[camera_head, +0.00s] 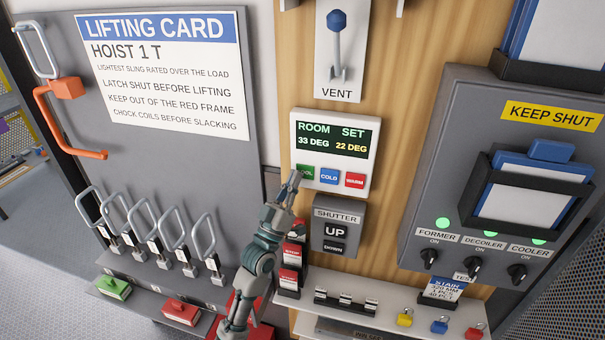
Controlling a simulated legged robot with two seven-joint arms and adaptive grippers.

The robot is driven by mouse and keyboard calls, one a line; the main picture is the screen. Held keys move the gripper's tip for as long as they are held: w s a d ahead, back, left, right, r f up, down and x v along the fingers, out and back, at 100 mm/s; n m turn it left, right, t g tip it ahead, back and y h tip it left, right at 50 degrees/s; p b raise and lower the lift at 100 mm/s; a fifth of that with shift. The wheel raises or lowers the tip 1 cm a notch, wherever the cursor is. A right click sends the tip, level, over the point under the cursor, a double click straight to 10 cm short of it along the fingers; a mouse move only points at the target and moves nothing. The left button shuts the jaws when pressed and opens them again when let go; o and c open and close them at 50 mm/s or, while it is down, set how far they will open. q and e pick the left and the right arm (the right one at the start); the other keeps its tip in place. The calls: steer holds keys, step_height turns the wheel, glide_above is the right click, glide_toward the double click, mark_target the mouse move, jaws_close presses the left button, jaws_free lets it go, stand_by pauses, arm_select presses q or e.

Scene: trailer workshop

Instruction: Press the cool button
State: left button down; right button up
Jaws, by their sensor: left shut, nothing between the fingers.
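The thermostat panel (335,148) is a white box on the wooden wall, in the middle of the head view. Its display reads ROOM 33 DEG and SET 22 DEG. My right gripper is out of view.
A SHUTTER box (338,228) with UP and DOWN buttons is just below the thermostat. A VENT lever (336,45) is above. A grey control cabinet (440,120) stands at right. Red-labelled blocks (289,280) sit beside my left arm, above a white shelf (375,327).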

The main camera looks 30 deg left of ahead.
arm_select(q)
steer(key=shift+s+d+r+h+p, duration=0.15)
steer(key=shift+d+h+p, duration=0.15)
steer(key=shift+d, duration=0.35)
steer(key=shift+s+d+p, duration=0.45)
steer(key=shift+d+p, duration=0.05)
steer(key=shift+d, duration=0.1)
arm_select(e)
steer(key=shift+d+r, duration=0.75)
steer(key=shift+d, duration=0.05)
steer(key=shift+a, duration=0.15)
arm_select(q)
steer(key=s, duration=0.2)
steer(key=s+d+p, duration=0.1)
steer(key=s, duration=0.2)
steer(key=shift+d, duration=0.15)
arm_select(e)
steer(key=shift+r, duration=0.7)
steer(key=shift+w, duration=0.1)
arm_select(q)
steer(key=shift+w, duration=0.1)
